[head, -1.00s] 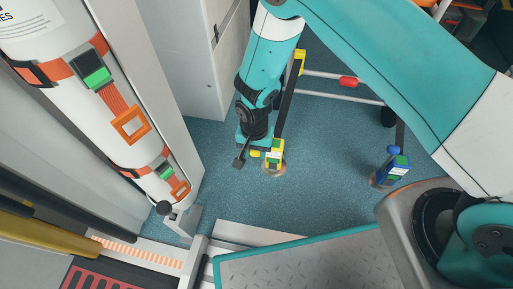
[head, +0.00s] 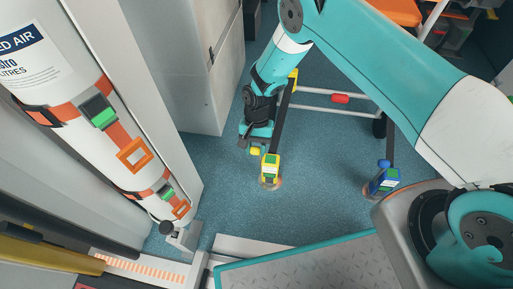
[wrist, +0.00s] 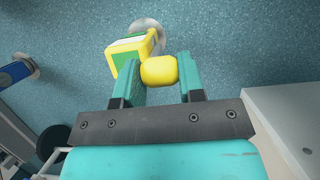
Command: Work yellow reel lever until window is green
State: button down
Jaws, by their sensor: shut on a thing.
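The yellow reel (head: 270,170) stands low on the blue floor at the foot of a dark strap, with green on its upper face. Its lever ends in a rounded yellow knob (head: 255,151). In the wrist view the knob (wrist: 159,71) sits between the two teal fingers of my gripper (wrist: 160,80), which is shut on it. The reel body (wrist: 126,54) is just beyond, up and left, showing a green and white face. The window's own colour is too small to tell apart from the other green. In the head view my gripper (head: 254,143) is just above the reel.
A blue reel (head: 383,182) stands to the right on the floor. A white-railed frame with a red piece (head: 340,98) is behind. Bare floor surrounds the yellow reel.

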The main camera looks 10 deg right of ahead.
jog(key=shift+w, duration=0.2)
jog(key=c, duration=0.7)
grip_release()
jog(key=shift+s, duration=0.1)
jog(key=shift+c, duration=0.2)
jog(key=p+v, duration=0.7)
jog(key=v, duration=1)
jog(key=shift+r, duration=0.2)
